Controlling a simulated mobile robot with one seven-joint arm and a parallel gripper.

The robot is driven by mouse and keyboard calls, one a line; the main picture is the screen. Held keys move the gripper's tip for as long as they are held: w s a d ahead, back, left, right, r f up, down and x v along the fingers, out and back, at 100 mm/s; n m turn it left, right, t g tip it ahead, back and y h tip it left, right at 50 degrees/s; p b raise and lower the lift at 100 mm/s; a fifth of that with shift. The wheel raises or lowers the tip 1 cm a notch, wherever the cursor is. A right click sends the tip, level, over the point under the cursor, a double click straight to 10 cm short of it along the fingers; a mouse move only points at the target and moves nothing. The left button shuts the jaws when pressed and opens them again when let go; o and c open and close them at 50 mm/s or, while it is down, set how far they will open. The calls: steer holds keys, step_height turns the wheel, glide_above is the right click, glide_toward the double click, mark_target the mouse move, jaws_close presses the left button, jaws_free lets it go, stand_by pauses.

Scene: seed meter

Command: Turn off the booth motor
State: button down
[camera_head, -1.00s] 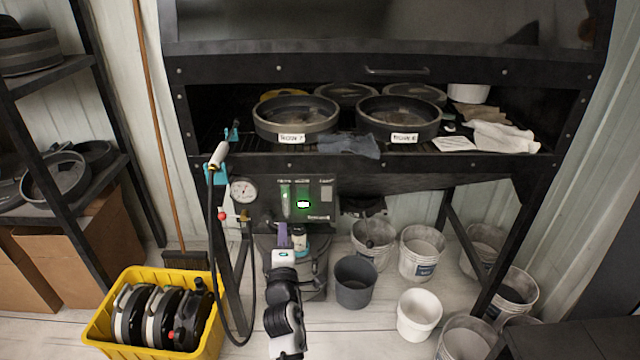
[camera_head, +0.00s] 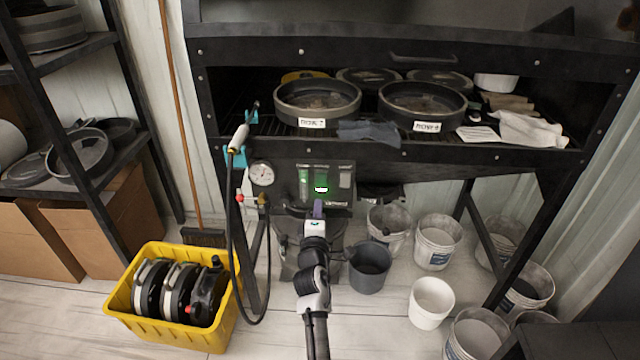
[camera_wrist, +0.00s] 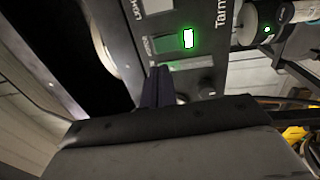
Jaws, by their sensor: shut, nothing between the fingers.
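The booth's dark control panel (camera_head: 338,196) hangs below the front beam, with a row of switches. The middle switch (camera_head: 321,178) glows green, with a bright white-green patch at its lower end. In the wrist view this lit switch (camera_wrist: 188,39) shows close up, and the panel appears turned sideways. Its small labels are only partly readable. My gripper (camera_head: 318,208) is just below the lit switch, fingers toward the panel. In the wrist view my gripper's fingers (camera_wrist: 157,86) are together and empty, close to the switch row; I cannot tell whether they touch the panel.
A pressure gauge (camera_head: 262,173) and a black hose (camera_head: 268,270) are left of the panel. Two labelled round pans (camera_head: 317,102) sit on the booth shelf above. A yellow crate (camera_head: 222,335) stands lower left. A grey bucket (camera_head: 370,270) and several white buckets stand to the right.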

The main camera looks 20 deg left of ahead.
mark_target(321, 177)
steer(key=x, duration=0.9)
steer(key=shift+p, duration=0.35)
steer(key=shift+w, duration=0.1)
steer(key=shift+w+r, duration=0.1)
steer(key=shift+w, duration=0.15)
steer(key=shift+s, duration=0.1)
